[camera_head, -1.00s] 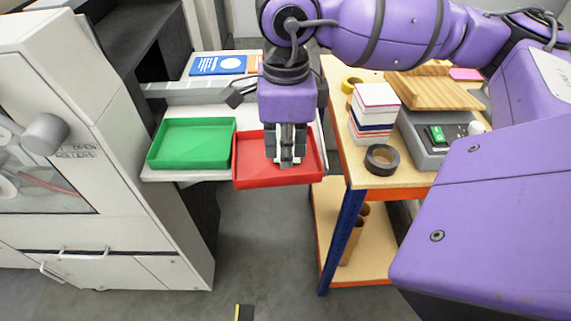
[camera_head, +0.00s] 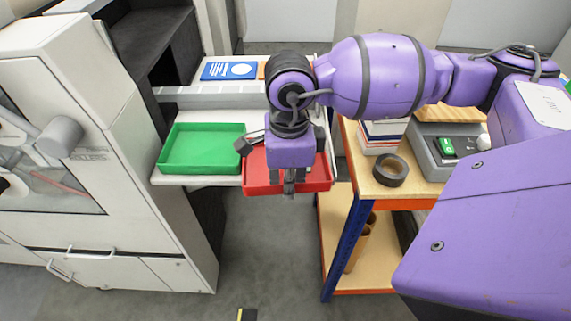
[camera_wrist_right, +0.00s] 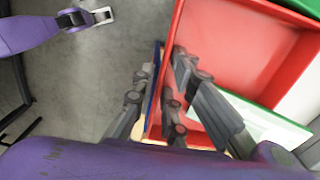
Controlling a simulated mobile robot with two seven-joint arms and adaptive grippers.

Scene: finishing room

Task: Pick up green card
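A pale card with a green edge (camera_wrist_right: 262,122) shows in the right wrist view, partly hidden behind a finger of my right gripper; I cannot tell whether it lies in or just beyond the red tray (camera_head: 320,180). The card is hidden in the head view. My right gripper (camera_head: 289,182) hangs over the near part of the red tray. In the right wrist view its fingers (camera_wrist_right: 170,100) are spread with nothing seen held between them. A purple arm end, apparently my left gripper (camera_wrist_right: 103,15), shows small at the top left, too small to judge.
A green tray (camera_head: 202,168) stands left of the red one on a white shelf, with a blue card (camera_head: 229,70) behind. A grey machine (camera_head: 50,130) stands left.

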